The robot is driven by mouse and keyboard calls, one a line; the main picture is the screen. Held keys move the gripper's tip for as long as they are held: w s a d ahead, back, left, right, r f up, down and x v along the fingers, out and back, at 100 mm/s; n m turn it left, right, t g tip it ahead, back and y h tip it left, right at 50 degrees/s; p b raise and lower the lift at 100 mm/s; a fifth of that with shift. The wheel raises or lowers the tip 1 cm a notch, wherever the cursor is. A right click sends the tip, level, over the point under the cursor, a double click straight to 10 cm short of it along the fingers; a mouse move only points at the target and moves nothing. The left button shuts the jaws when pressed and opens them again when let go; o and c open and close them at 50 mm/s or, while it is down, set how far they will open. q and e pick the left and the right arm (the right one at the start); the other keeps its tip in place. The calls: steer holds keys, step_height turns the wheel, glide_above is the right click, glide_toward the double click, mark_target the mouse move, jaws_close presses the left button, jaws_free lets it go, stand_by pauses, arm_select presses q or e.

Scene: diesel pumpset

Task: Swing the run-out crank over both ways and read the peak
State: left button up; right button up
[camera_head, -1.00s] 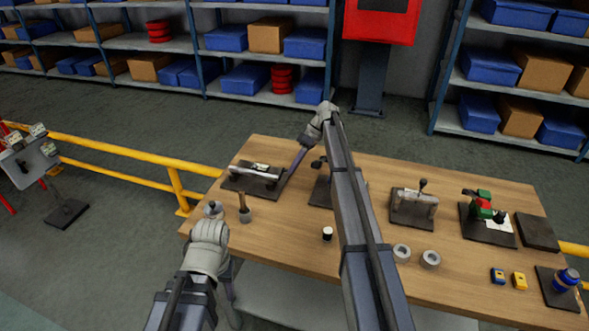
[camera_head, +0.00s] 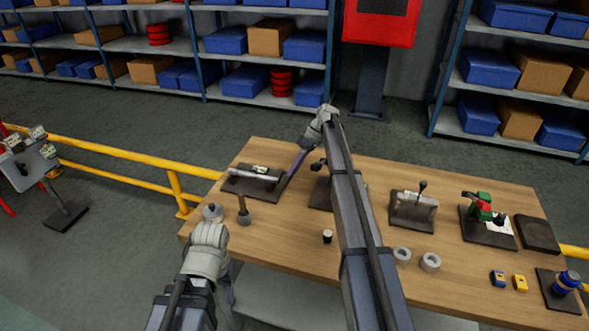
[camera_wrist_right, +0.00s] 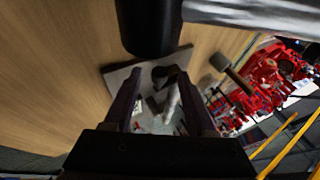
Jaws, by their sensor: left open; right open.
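A dark plate fixture (camera_head: 250,186) at the table's far left carries a pale bar-like shaft (camera_head: 256,175) on small blocks. Another fixture (camera_head: 412,211) right of centre carries a shaft with an upright black-knobbed lever (camera_head: 422,188). I cannot tell which is the run-out crank, and no peak reading is legible. My right gripper (camera_head: 284,186) is low beside the left fixture; contact is unclear. In the right wrist view its fingers (camera_wrist_right: 158,92) stand apart, with a plate (camera_wrist_right: 122,78) and a dark knobbed part (camera_wrist_right: 165,74) visible beyond.
A small black-and-white cylinder (camera_head: 327,236) and two grey rings (camera_head: 430,262) lie in front. My right arm covers part of a middle fixture (camera_head: 320,194). A yellow rail (camera_head: 130,157) runs left of the table.

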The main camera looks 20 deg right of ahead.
steer(key=p+v, duration=0.6)
steer(key=v, duration=0.1)
steer(key=shift+d+r, duration=0.25)
steer(key=shift+r, duration=0.05)
